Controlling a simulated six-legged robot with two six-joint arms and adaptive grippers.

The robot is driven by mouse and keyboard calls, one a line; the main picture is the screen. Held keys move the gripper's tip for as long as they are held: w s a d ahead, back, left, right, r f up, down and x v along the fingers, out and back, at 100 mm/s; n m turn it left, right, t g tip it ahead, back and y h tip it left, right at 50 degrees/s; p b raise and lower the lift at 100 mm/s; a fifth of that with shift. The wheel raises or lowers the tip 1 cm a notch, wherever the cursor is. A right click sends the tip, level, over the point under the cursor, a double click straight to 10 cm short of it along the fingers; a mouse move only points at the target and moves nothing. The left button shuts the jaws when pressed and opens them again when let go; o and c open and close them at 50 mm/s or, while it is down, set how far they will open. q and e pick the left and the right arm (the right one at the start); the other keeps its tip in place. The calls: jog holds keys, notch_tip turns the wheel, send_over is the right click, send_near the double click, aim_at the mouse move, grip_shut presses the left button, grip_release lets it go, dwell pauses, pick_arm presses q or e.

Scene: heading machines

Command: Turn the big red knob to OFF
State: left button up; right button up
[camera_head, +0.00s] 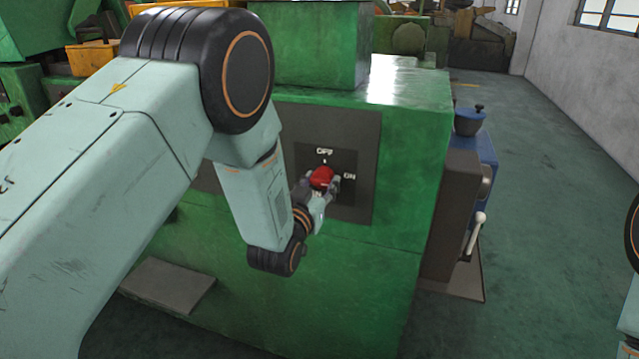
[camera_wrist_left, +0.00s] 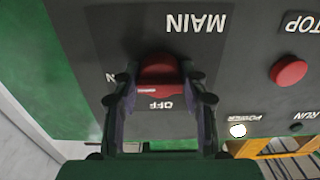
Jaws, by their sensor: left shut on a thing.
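The big red knob (camera_head: 322,176) sits on a dark panel (camera_head: 362,146) on the green machine's front. An OFF label is above it and an ON label to its right. My left gripper (camera_head: 320,187) is at the knob, with one finger on each side, shut on it. In the left wrist view the picture is upside down; the red knob (camera_wrist_left: 159,70) lies between the fingers of the left gripper (camera_wrist_left: 161,80). OFF reads just below it there, ON is partly hidden by a finger, and MAIN is above. Which way the knob points is hard to tell. My right gripper is out of view.
The left wrist view shows a red STOP button (camera_wrist_left: 289,71), a lit white POWER lamp (camera_wrist_left: 238,130) and a dark RUN button (camera_wrist_left: 296,127) beside the knob. A blue machine with a lever (camera_head: 477,231) stands right of the green machine (camera_head: 412,150). Open floor lies further right.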

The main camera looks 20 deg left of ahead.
pick_arm(q)
jog(key=shift+r, duration=0.1)
jog(key=n+p, duration=0.1)
jog(key=n, duration=0.3)
jog(key=shift+n, duration=0.4)
jog(key=n+p, duration=0.1)
jog(key=n, duration=0.3)
jog(key=shift+d+r+n, duration=0.1)
jog(key=shift+n, duration=0.2)
jog(key=n+p, duration=0.1)
jog(key=n, duration=0.3)
jog(key=shift+r, duration=0.1)
jog(key=shift+n+p, duration=0.55)
jog(key=shift+n, duration=1.65)
